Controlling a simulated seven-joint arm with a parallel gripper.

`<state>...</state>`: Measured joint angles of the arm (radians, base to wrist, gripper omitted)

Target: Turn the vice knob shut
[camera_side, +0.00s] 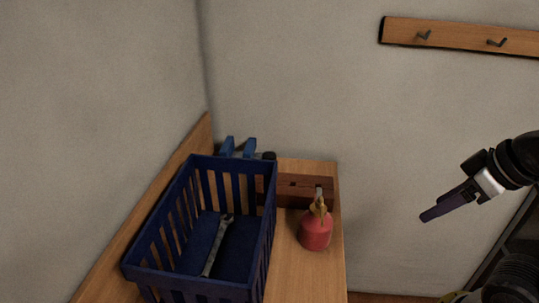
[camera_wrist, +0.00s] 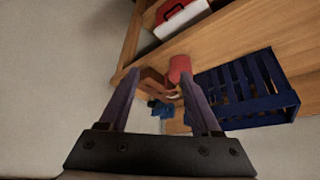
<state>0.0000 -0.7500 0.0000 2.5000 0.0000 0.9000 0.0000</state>
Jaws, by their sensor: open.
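The blue vice (camera_side: 238,148) stands at the far end of the wooden bench, partly hidden behind the blue basket. A dark round knob (camera_side: 269,156) shows at its right side. In the wrist view, the vice (camera_wrist: 160,108) appears small between my fingers, with its knob not clearly made out. My gripper (camera_side: 430,214) is in the air to the right of the bench, well apart from the vice. In the wrist view, my gripper (camera_wrist: 150,77) has its two purple fingers spread with nothing held between them.
The blue slatted basket (camera_side: 262,225) holds a wrench (camera_side: 217,246). A red oil can (camera_side: 315,230) stands near the bench's right edge, before a brown wooden block (camera_side: 295,190). A red and white box (camera_wrist: 182,17) shows in the wrist view. A hook rail (camera_side: 460,35) is on the wall.

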